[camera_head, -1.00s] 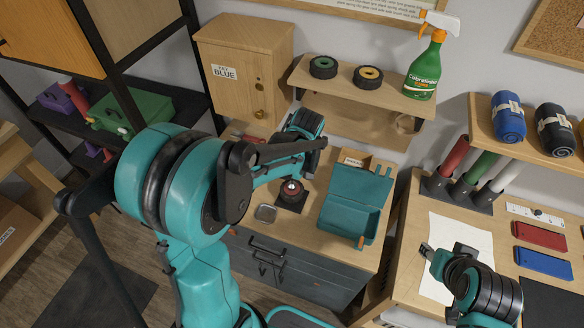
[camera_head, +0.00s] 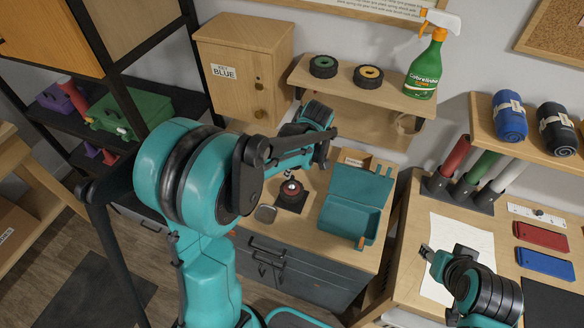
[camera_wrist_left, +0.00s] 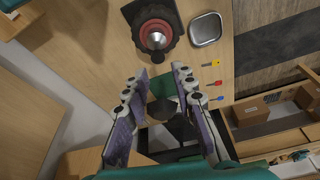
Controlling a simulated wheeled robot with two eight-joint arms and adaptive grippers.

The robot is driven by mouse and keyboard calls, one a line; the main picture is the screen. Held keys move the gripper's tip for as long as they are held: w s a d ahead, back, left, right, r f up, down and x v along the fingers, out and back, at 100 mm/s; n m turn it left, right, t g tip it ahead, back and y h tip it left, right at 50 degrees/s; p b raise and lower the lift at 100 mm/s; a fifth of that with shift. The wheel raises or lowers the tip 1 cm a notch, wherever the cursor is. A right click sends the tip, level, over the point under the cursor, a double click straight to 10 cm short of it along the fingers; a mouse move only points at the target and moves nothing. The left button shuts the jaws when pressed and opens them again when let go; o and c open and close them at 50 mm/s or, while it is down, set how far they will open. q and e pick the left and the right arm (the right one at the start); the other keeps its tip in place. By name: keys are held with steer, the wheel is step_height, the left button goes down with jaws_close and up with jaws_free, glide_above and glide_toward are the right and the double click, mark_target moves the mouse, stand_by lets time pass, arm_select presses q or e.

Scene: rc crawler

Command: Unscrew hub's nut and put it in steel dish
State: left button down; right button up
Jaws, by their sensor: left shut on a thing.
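The hub (camera_head: 291,194) sits on a dark square pad on the wooden bench, with a silver cone-like nut (camera_wrist_left: 155,37) at its centre in the left wrist view. The steel dish (camera_head: 265,213) lies beside the hub and also shows in the left wrist view (camera_wrist_left: 206,28); it looks empty. My left gripper (camera_wrist_left: 162,73) is shut on a green and dark thing (camera_wrist_left: 162,88), whose kind I cannot tell. The hub lies beyond its fingertips, apart from them. In the head view, my arm partly hides this gripper. My right gripper (camera_head: 428,253) is over the right table; its opening is unclear.
A teal open case (camera_head: 345,217) stands right of the hub. A shelf (camera_head: 345,82) with two wheels and a green spray bottle (camera_head: 426,65) is behind. A wooden cabinet (camera_head: 243,75) stands at back left. Small red, yellow and blue pieces (camera_wrist_left: 217,83) lie near the dish.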

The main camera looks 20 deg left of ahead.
arm_select(q)
steer(key=shift+n+g, duration=0.3)
steer(key=shift+n, duration=1)
steer(key=n, duration=0.2)
steer(key=shift+n+g+b, duration=0.3)
steer(key=shift+n+g, duration=0.1)
steer(key=shift+r, duration=0.1)
steer(key=shift+r+p, duration=1.05)
steer(key=shift+r, duration=0.25)
